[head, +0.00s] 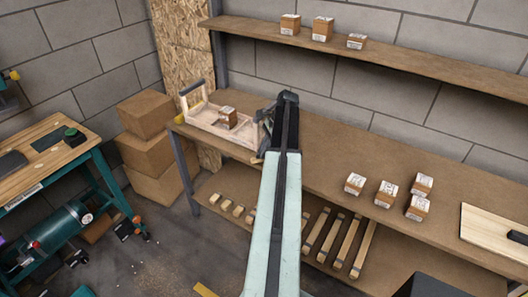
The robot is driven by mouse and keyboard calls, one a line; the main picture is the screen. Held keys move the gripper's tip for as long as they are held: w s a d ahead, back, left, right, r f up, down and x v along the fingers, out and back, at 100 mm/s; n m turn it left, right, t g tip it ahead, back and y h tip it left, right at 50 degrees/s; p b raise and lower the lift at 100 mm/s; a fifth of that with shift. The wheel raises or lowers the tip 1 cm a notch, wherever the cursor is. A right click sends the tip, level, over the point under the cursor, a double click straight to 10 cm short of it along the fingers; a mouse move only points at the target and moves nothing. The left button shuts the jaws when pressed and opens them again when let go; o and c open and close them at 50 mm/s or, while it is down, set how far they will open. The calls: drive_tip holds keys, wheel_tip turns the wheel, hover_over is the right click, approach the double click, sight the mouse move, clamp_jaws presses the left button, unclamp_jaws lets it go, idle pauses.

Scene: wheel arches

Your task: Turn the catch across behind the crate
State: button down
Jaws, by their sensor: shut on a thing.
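My arm reaches over the bench, and my dark gripper (266,125) is at the crate's right end, pointing down. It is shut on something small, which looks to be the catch. A small tan piece (257,160) shows just below the gripper, near the bench's front edge, and seems to be part of the catch. The fingertips and most of the catch are hidden or too dark to make out.
Several labelled boxes (387,194) stand on the bench (330,170) to the right, near a pale board (492,235). Boxes line the upper shelf (400,52). Wooden bars (345,240) lie on the lower shelf. Cartons (150,145) and a green workbench (100,165) stand left.

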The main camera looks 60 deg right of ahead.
drive_tip(key=shift+n+g, duration=0.4)
drive_tip(key=shift+n, duration=0.6)
drive_tip(key=shift+y, duration=0.3)
drive_tip(key=c, duration=1.4)
unclamp_jaws()
drive_tip(key=shift+c, duration=0.2)
drive_tip(key=p+v, duration=0.7)
drive_tip(key=shift+r, duration=0.35)
